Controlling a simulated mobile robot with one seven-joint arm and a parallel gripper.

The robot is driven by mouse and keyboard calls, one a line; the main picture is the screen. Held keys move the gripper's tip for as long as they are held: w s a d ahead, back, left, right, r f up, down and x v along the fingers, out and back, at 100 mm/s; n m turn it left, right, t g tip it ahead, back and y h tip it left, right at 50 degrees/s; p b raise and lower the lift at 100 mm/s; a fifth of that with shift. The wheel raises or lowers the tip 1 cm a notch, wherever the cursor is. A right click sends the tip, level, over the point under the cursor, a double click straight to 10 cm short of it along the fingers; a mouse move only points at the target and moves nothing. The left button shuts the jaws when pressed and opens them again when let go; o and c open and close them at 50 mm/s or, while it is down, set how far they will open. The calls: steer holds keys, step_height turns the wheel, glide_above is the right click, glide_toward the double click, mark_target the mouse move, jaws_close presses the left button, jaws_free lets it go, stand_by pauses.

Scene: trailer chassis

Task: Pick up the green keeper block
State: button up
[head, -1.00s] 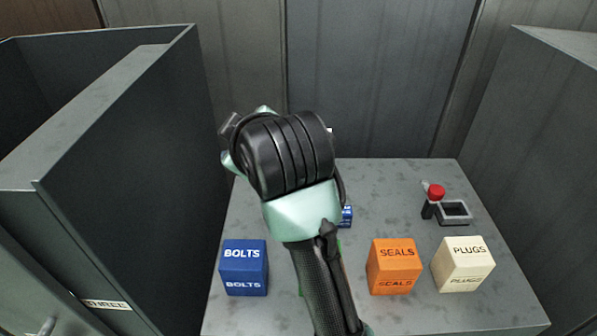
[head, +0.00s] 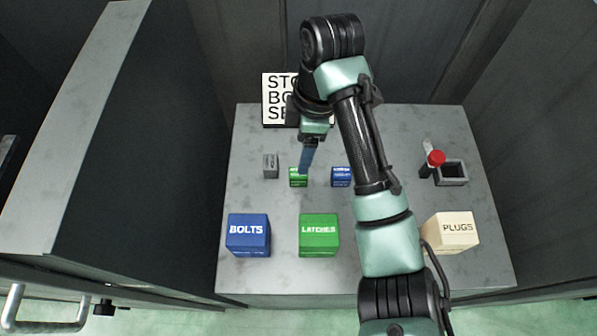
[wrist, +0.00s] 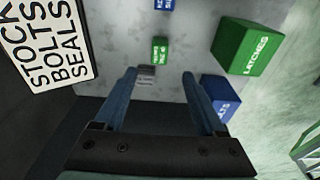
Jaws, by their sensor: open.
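The small green keeper block (head: 298,178) sits on the grey bench top, left of a small blue block (head: 341,176). Its printed label is too small to read surely. My gripper (head: 306,165) points down close to the green block in the head view and partly overlaps it. In the wrist view my gripper (wrist: 159,74) is open and empty, its two blue fingers apart. The green block (wrist: 160,50) shows just beyond the fingertips, between their lines and untouched as far as I see. The exact height gap cannot be told.
A small grey block (head: 271,165) stands left of the green one. In front are a blue BOLTS box (head: 248,238), green LATCHES box (head: 319,238) and cream PLUGS box (head: 451,234). A sign (head: 279,100) stands behind. A red-knobbed fixture (head: 451,173) is at right.

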mark_target(298, 177)
steer(key=f, duration=0.8)
steer(key=shift+a+f, duration=0.35)
steer(key=shift+a, duration=0.05)
jaws_close()
